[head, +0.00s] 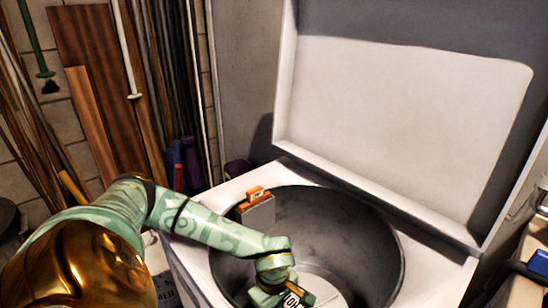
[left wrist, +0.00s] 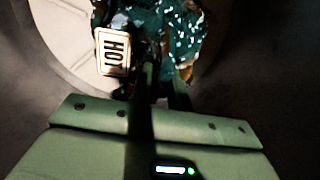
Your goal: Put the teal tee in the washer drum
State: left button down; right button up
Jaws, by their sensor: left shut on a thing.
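The white washer (head: 440,262) stands with its lid (head: 400,125) raised. Its round grey drum (head: 345,235) is open at the top. My left arm reaches over the left rim, and my left gripper (head: 280,298) is down inside the drum opening, partly cut off by the lower picture edge. In the left wrist view, the left gripper (left wrist: 165,85) is shut on the teal tee (left wrist: 185,32), a dark teal patterned cloth with pale specks. The tee is hidden in the head view. My right gripper is not in view.
A grey piece with an orange top (head: 256,196) stands at the drum's left rim. Wooden boards (head: 100,50) and poles lean at the left wall. A bench with items (head: 535,265) is at the right.

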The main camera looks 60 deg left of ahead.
pick_arm(q)
jog(key=c, duration=1.3)
grip_release()
jog(key=shift+f, duration=0.1)
notch_tip(320, 180, up, 13)
jog(key=p, duration=0.5)
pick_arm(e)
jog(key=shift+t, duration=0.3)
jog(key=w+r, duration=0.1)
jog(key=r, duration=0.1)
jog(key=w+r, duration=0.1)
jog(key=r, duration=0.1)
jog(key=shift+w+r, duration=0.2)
